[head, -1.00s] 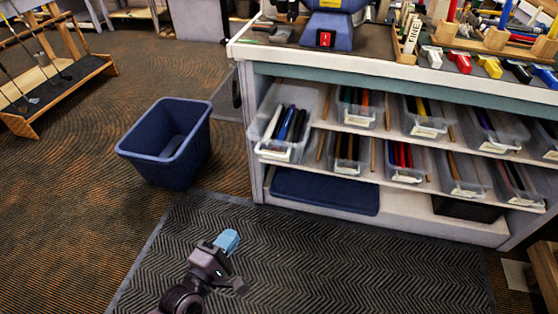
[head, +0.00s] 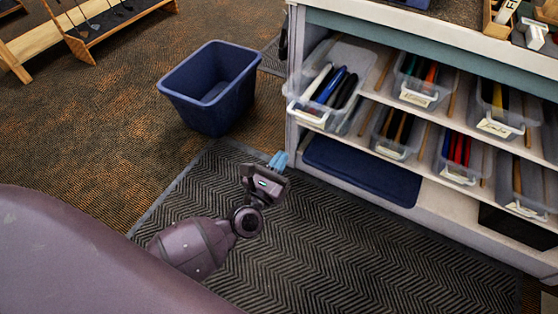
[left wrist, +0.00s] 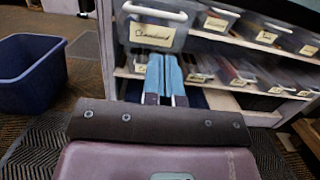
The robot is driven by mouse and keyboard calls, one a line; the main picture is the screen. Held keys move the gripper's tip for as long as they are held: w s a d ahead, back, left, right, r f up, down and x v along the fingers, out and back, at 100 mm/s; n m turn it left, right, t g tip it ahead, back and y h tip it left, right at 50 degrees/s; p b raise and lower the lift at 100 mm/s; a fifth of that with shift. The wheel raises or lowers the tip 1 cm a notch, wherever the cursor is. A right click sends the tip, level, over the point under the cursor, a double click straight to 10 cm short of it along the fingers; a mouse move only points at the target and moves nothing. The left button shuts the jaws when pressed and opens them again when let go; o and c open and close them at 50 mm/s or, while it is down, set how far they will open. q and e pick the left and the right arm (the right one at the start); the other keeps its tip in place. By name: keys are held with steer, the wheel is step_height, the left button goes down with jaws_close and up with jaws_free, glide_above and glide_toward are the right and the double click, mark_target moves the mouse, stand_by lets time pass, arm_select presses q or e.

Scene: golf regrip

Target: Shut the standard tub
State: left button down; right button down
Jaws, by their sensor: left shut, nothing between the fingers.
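The standard tub (head: 315,113) is a clear plastic tub at the left end of the upper shelf, holding white, blue and black grips. It sticks out past the shelf edge, farther than its neighbours. In the left wrist view the tub (left wrist: 153,35) shows a "Standard" label and a white handle bar, straight ahead and above the fingers. My left gripper (head: 279,159) has pale blue fingers, shut and empty, in front of the shelf unit and lower in the picture than the tub. Its fingers (left wrist: 166,72) lie side by side, apparently not touching the tub. My right gripper is not in view.
Other labelled tubs (head: 418,92) fill both shelves to the right. A dark blue flat item (head: 362,170) lies on the bottom level. A blue bin (head: 212,95) stands on the carpet left of the shelf unit. The dark floor mat (head: 340,255) is clear.

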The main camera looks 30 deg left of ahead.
arm_select(q)
steer(key=w+r, duration=0.2)
steer(key=w, duration=0.8)
steer(key=shift+w+d, duration=0.2)
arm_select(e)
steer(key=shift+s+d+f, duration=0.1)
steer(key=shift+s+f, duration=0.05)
